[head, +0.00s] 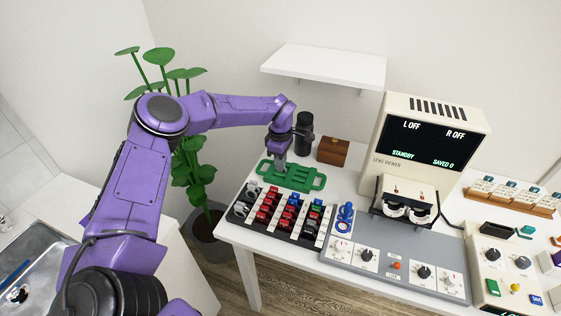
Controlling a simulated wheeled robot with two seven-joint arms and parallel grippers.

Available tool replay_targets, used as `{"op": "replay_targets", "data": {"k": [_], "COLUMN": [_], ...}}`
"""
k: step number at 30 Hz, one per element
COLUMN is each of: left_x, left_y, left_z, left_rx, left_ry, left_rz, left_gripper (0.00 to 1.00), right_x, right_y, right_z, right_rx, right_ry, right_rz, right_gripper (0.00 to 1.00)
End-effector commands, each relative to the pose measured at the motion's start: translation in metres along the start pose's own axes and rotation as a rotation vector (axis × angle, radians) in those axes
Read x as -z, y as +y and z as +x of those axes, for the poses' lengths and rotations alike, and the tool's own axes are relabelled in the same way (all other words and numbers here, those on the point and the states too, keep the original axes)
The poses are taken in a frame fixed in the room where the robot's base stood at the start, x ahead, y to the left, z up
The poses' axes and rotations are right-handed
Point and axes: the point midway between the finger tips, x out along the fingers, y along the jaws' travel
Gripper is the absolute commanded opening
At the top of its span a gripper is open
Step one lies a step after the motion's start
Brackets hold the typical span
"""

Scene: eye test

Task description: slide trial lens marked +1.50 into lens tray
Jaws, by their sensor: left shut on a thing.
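My left gripper (279,163) points down at the back left part of a green tray (306,186) with a handle at each end. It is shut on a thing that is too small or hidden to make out. A black rack (237,213) with white label strips stands in front of the green tray. It holds rows of lenses with red, blue, green and grey parts (266,203). I cannot read the mark +1.50 on any lens. My right gripper is not in view.
A lens viewer (428,173) with a lit screen stands right of the rack, behind a grey control panel (383,268). A blue stand (345,213) is beside the rack. A brown box (333,151) and a dark cylinder (304,125) are behind the green tray. A shelf (325,64) hangs above.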

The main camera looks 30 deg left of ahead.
Motion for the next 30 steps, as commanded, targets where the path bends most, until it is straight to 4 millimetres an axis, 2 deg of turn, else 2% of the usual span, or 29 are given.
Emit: {"op": "replay_targets", "data": {"k": [5, 6, 9, 17, 20, 30], "left_x": [0.000, 0.000, 0.000, 0.000, 0.000, 0.000], "left_y": [0.000, 0.000, 0.000, 0.000, 0.001, 0.001], "left_z": [0.000, 0.000, 0.000, -0.001, -0.009, -0.084], "left_rx": [0.000, 0.000, 0.000, 0.000, -0.002, -0.004], "left_ry": [0.000, 0.000, 0.000, 0.000, 0.000, 0.000], "left_rz": [0.000, 0.000, 0.000, 0.000, -0.001, 0.000], "left_gripper": [0.00, 0.15, 0.41, 0.41, 0.41, 0.41], "right_x": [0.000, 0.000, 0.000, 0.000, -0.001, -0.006], "right_y": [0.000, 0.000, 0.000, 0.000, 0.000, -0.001], "right_z": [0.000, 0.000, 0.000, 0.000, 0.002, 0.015], "right_rx": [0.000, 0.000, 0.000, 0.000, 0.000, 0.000], "right_ry": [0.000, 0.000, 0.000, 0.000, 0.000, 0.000], "right_rz": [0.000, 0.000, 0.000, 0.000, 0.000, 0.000], "right_gripper": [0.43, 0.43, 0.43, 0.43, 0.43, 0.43]}}
